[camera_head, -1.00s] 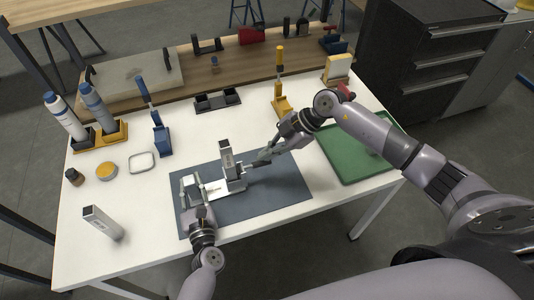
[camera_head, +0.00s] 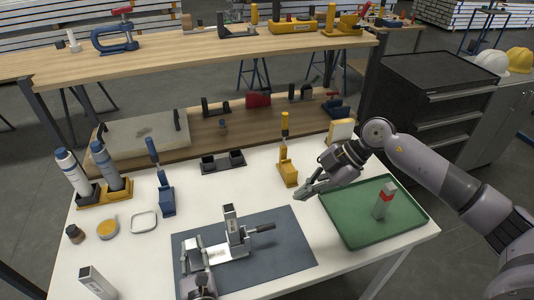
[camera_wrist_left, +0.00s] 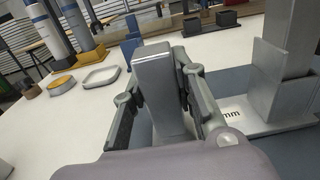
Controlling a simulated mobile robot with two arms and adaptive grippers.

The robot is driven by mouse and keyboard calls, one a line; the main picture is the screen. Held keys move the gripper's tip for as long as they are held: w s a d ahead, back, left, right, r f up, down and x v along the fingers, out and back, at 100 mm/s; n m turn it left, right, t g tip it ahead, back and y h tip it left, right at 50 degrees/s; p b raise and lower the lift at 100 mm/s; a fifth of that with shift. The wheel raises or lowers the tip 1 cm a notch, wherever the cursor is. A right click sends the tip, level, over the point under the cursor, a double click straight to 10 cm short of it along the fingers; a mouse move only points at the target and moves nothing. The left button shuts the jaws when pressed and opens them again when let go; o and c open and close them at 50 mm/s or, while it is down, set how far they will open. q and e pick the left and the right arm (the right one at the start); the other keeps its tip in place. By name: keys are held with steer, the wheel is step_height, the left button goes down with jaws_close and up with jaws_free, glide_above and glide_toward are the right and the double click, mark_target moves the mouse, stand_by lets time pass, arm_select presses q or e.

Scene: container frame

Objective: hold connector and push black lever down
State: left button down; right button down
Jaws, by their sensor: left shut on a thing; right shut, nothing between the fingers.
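A metal fixture (camera_head: 233,226) with an upright post and a pale base stands on the dark mat. Its black lever (camera_head: 262,228) points right, roughly level. My left gripper (camera_head: 193,256) is at the fixture's left end. In the left wrist view my left gripper (camera_wrist_left: 160,95) is shut on a grey metal block, the connector (camera_wrist_left: 155,80). The fixture's post (camera_wrist_left: 285,45) stands just right of it there, apart from the block. In the head view the connector is mostly hidden by the gripper. My right gripper (camera_head: 305,190) is shut and empty, above the table's right part, clear of the lever.
A dark mat (camera_head: 285,265) lies under the fixture. Another grey block (camera_head: 97,282) stands at front left.

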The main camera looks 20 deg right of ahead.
arm_select(q)
steer(key=c, duration=1.2)
jaws_free()
